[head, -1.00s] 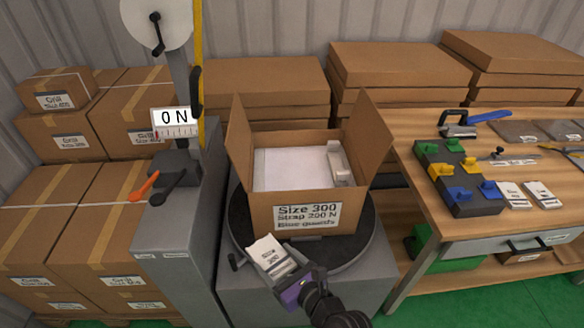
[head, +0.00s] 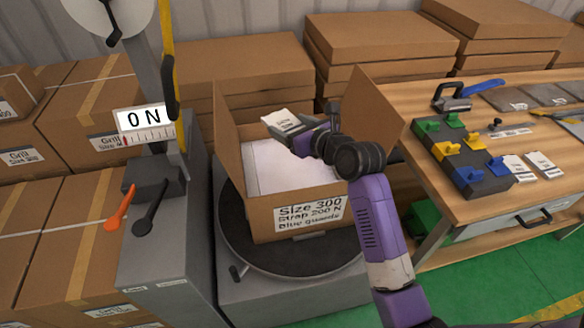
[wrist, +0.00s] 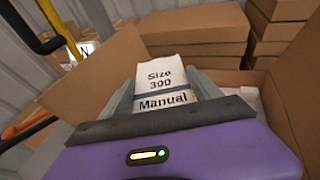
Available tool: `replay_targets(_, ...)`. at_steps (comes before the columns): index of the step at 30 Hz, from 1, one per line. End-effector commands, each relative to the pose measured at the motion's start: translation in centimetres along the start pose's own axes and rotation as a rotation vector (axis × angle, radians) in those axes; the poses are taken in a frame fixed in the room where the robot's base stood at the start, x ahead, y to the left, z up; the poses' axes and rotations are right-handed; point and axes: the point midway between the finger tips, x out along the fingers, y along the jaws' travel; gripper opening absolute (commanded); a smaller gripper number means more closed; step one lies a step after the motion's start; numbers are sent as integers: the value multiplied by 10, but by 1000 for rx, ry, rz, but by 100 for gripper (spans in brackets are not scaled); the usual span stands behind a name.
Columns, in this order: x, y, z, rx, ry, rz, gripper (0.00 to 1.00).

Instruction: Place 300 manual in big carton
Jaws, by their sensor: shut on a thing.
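The size 300 manual (head: 283,122) is a small white booklet, and its label "Size 300 Manual" reads clearly in the wrist view (wrist: 166,82). My gripper (head: 300,133) is shut on the manual and holds it over the big carton; the jaws also show on both sides of it in the wrist view (wrist: 164,100). The big carton (head: 262,211) is open, with flaps up and a "Size 300, Strap 200 N, Blue guards" label on its front. A white flat item (head: 275,172) lies inside. My arm hides the carton's right interior.
The carton stands on a dark round turntable (head: 290,256). A grey strapping machine (head: 165,230) with orange and black levers stands at left. The wooden bench (head: 425,110) at right holds a block with coloured clips (head: 460,158) and two more manuals (head: 520,168). Stacked cartons line the back.

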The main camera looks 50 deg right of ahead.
Motion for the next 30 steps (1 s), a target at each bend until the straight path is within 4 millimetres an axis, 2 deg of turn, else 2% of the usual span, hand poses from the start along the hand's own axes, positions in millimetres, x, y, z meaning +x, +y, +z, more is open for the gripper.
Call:
replay_targets(1,4,0,-15,2,5,0,29)
replay_targets(3,9,0,-32,2,5,0,29)
replay_targets(12,31,0,-100,1,2,0,29)
replay_targets(16,36,1,-119,1,1,1,29)
replay_targets(22,41,1,-132,0,0,2,29)
replay_targets(27,48,0,-158,1,2,0,29)
replay_targets(30,51,0,-166,0,0,1,29)
